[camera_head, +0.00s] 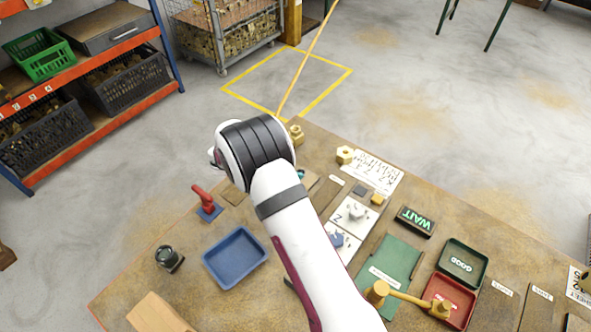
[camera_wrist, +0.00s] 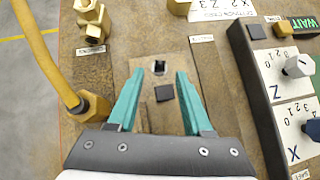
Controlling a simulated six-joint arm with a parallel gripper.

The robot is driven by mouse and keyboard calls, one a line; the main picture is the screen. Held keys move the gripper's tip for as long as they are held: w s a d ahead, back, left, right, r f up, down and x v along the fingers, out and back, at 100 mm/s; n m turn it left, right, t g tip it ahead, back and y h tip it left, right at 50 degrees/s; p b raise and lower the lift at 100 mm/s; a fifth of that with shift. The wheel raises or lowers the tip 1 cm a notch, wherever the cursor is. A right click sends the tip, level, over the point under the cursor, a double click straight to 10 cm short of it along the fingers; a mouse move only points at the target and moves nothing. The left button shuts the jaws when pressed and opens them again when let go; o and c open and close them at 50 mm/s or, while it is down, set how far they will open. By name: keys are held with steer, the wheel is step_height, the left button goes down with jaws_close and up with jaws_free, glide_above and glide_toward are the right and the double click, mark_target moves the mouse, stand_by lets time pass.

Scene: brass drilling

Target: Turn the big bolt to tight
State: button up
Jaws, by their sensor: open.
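A large yellow-brass hex piece, which looks like the big bolt (camera_head: 345,155), stands at the far edge of the bench beside a white printed sign. Only its lower edge shows at the top of the wrist view (camera_wrist: 180,7). I cannot read how tight it is. My gripper (camera_wrist: 160,76) is open and empty, with its teal fingers apart above a brown plate (camera_wrist: 150,112) that has a square hole and a dark square on it. The hex piece lies beyond the fingertips, apart from them.
A brass fitting (camera_wrist: 92,20) and a hose end with a brass hex collar (camera_wrist: 88,105) stand at left. A panel with Z and X knobs (camera_wrist: 298,66) is at right. A blue tray (camera_head: 235,258), a WAIT display (camera_head: 415,221) and a brass mallet (camera_head: 405,297) are on the bench.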

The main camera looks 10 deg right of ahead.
steer(key=shift+x, duration=1.75)
jaws_close()
